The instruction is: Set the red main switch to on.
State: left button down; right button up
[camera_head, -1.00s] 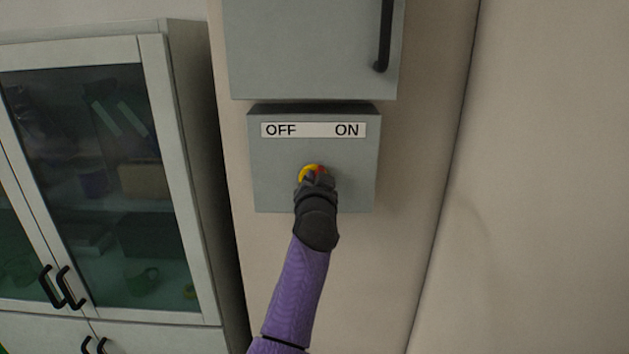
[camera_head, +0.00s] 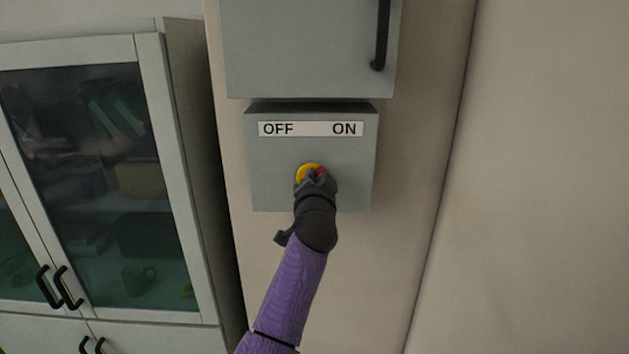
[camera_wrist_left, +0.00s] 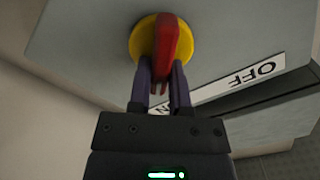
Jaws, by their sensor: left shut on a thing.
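The red switch handle (camera_head: 321,170) sits on a round yellow disc (camera_head: 305,173) on the front of a grey box (camera_head: 270,182). A white label strip (camera_head: 311,129) above it reads OFF at left and ON at right. My left gripper (camera_head: 314,180) is shut on the handle and covers much of it in the head view. In the left wrist view, its fingers (camera_wrist_left: 162,85) lie on either side of the red handle (camera_wrist_left: 167,45). The handle appears tilted somewhat towards the ON side. My right gripper is not in view.
A larger grey cabinet (camera_head: 300,50) with a black handle (camera_head: 381,40) hangs just above the box. A glass-fronted cupboard (camera_head: 100,180) stands at the left. The wall (camera_head: 530,180) to the right is bare.

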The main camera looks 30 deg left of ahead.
pick_arm(q)
jog(key=c, duration=0.6)
grip_release()
jog(key=shift+o, duration=0.2)
jog(key=b+v, duration=0.2)
jog(key=v, duration=0.8)
jog(key=shift+b, duration=0.3)
